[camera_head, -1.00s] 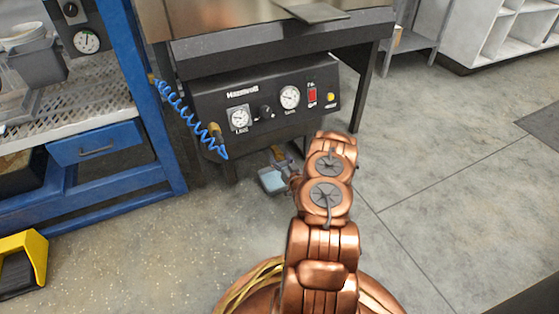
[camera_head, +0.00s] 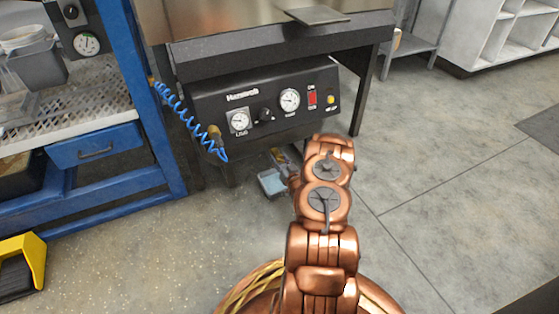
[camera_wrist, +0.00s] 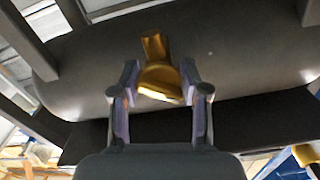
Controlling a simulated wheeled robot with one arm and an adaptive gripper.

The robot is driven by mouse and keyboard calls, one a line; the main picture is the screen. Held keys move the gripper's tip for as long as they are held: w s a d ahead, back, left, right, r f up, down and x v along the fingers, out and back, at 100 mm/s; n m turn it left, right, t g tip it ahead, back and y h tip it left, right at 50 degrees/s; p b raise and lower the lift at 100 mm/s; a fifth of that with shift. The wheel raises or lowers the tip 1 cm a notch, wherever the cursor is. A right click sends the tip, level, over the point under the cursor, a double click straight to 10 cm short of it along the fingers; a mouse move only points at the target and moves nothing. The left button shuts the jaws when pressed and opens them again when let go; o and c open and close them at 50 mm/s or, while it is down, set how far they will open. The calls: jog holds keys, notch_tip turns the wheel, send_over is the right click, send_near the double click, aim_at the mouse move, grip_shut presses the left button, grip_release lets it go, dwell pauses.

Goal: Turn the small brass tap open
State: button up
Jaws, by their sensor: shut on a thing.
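The small brass tap (camera_wrist: 158,82) shows in the middle of the wrist view, against the underside of a dark rounded tank (camera_wrist: 235,45). Its wide, bright end sits between the two fingers of my gripper (camera_wrist: 160,70). My gripper is shut on this end, with one finger on each side. In the head view my copper arm reaches low under the front of the black machine, and it hides most of the gripper and the tap.
The black panel (camera_head: 215,110) with gauges and a red switch is just above my arm. A coiled blue hose (camera_head: 181,110) hangs at its left. A blue shelf frame (camera_head: 150,95) stands farther left. A yellow object (camera_head: 34,258) is on the floor. Floor at right is clear.

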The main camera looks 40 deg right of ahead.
jog(key=shift+r+p, duration=0.15)
jog(key=shift+p, duration=0.55)
jog(key=shift+n+p, duration=0.4)
jog(key=shift+p, duration=0.1)
jog(key=n+p, duration=0.1)
jog(key=p, duration=0.2)
jog(key=shift+r+n+p, duration=0.1)
jog(key=shift+n+p, duration=0.3)
jog(key=n+p, duration=0.1)
jog(key=p, duration=0.1)
jog(key=shift+p, duration=0.3)
jog(key=shift+f+n+p, duration=0.25)
jog(key=shift+n+p, duration=0.25)
jog(key=shift+p, duration=0.05)
jog(key=o, duration=1.1)
jog(key=shift+s, duration=0.1)
